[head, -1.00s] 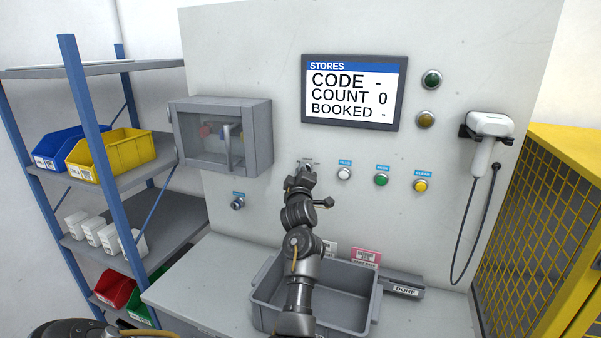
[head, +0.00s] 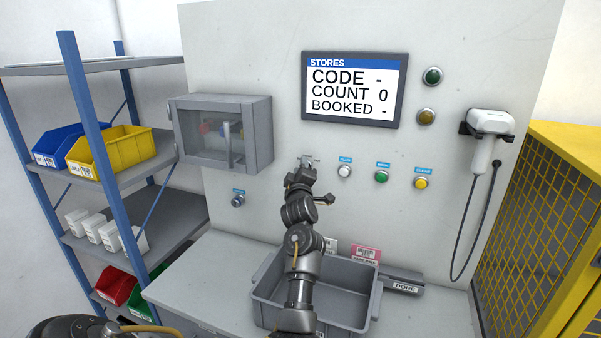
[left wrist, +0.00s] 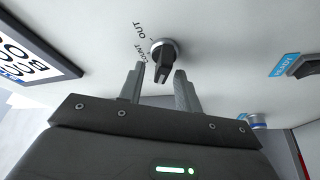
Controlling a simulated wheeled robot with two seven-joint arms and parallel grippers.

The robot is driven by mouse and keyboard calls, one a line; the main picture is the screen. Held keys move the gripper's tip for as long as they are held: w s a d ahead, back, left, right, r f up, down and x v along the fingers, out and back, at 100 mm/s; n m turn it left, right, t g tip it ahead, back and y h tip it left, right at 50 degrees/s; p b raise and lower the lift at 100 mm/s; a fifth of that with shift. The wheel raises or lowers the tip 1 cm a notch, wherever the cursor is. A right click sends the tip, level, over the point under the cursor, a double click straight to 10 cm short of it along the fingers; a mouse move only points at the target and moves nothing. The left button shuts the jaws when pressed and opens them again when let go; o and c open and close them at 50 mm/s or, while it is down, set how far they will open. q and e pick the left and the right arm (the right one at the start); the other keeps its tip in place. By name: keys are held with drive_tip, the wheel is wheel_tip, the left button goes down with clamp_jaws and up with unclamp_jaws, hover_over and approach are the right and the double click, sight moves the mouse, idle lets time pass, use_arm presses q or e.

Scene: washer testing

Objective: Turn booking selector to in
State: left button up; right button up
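The booking selector (left wrist: 163,50) is a black knob on a round silver base on the panel. The labels OUT and COUNT show beside it in the left wrist view; no IN label is readable. My left gripper (left wrist: 160,78) is open, its two fingers pointing at the selector. The knob's handle end shows between the fingertips, and I see no grip on it. In the head view my left gripper (head: 304,166) is at the panel and mostly hides the selector. The screen (head: 352,92) reads CODE -, COUNT 0, BOOKED -. My right gripper is out of view.
White (head: 344,171), green (head: 381,177) and yellow (head: 421,182) buttons sit right of the selector. A clear-fronted box (head: 222,135) juts out at left. A grey tray (head: 362,312) stands below my left arm. A scanner (head: 488,128) hangs at right.

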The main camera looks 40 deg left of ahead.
use_arm(q)
drive_tip(key=b+v, duration=0.3)
drive_tip(key=v, duration=0.7)
drive_tip(key=shift+s+d, duration=0.25)
drive_tip(key=shift+s, duration=0.05)
drive_tip(key=shift+f, duration=0.1)
